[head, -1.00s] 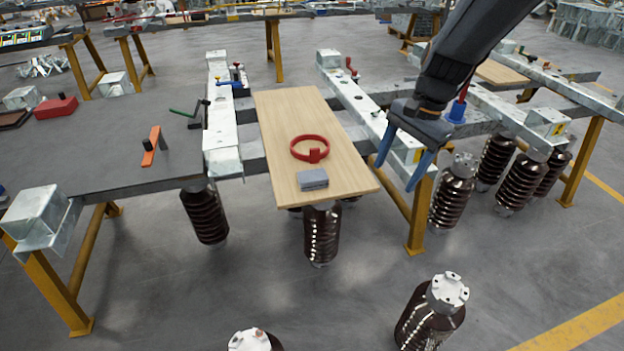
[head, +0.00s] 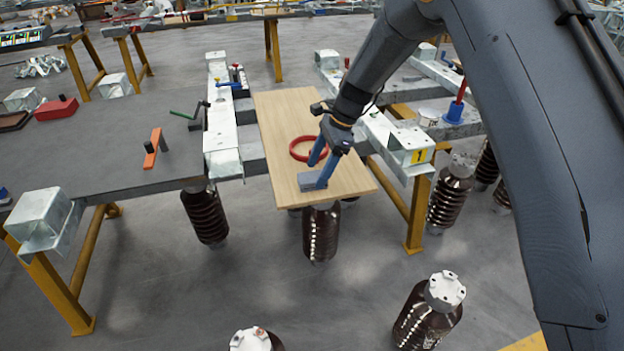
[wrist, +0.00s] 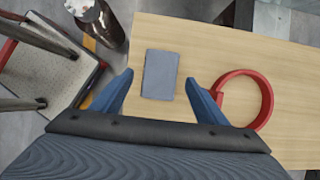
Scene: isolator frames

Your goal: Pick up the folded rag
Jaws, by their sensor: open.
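The folded rag (head: 309,181) is a small flat grey-blue block lying on the wooden board, near its front edge. In the wrist view the rag (wrist: 160,74) lies flat between and slightly beyond my two blue fingertips. My gripper (head: 318,170) is open and empty, over the rag. In the wrist view its fingers (wrist: 160,90) stand to either side of the rag with gaps. In the head view one finger partly hides the rag's right end. How high the fingertips are above the board I cannot tell exactly.
A red ring (head: 296,148) lies on the board (head: 352,180) just behind the rag; in the wrist view the ring (wrist: 268,95) is close beside the right finger. Metal rails (head: 222,150) flank the board. Brown insulators (head: 320,235) stand below its front edge.

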